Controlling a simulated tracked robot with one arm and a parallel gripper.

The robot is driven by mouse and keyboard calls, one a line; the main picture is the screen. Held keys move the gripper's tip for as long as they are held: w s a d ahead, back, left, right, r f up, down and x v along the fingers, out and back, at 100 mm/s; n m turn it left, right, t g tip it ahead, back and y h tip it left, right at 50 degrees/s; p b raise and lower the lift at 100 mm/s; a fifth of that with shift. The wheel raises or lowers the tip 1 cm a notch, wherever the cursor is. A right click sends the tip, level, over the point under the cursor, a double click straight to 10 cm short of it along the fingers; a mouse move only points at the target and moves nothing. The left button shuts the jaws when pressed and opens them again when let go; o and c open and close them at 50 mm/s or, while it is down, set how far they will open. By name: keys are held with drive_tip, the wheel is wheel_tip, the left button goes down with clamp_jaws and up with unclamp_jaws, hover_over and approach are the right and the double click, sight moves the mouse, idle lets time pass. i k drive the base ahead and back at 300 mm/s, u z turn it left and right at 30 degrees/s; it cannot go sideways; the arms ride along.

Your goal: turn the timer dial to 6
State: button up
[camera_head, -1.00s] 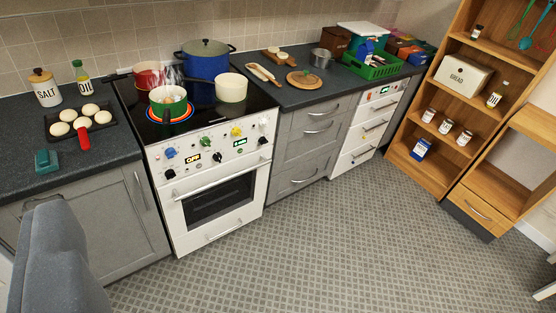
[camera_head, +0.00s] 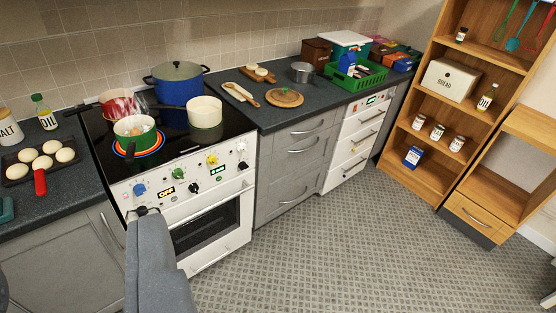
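The white stove's front panel (camera_head: 228,180) carries coloured knobs: a blue knob (camera_head: 139,190), a green knob (camera_head: 183,175), a yellow knob (camera_head: 212,161) and a white knob (camera_head: 241,148). Below them are a display reading OFF (camera_head: 166,189) and a second lit display (camera_head: 217,171) too small to read. Black knobs sit beside the displays, one in the middle (camera_head: 194,188) and one at the right (camera_head: 243,165). I cannot tell which is the timer dial. My gripper (camera_head: 143,212) is in front of the panel's lower left corner, covering part of it. Its fingers are too small to judge.
A steaming red pot (camera_head: 118,103), a green pot (camera_head: 135,132) on a glowing ring, a blue pot (camera_head: 179,85) and a cream pot (camera_head: 205,113) stand on the hob. The oven handle (camera_head: 214,196) juts out below the panel. The floor ahead is clear.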

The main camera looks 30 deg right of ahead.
sight(242, 166)
drive_tip(key=z, duration=0.15)
drive_tip(key=i, duration=1.45)
drive_tip(key=u, duration=0.5)
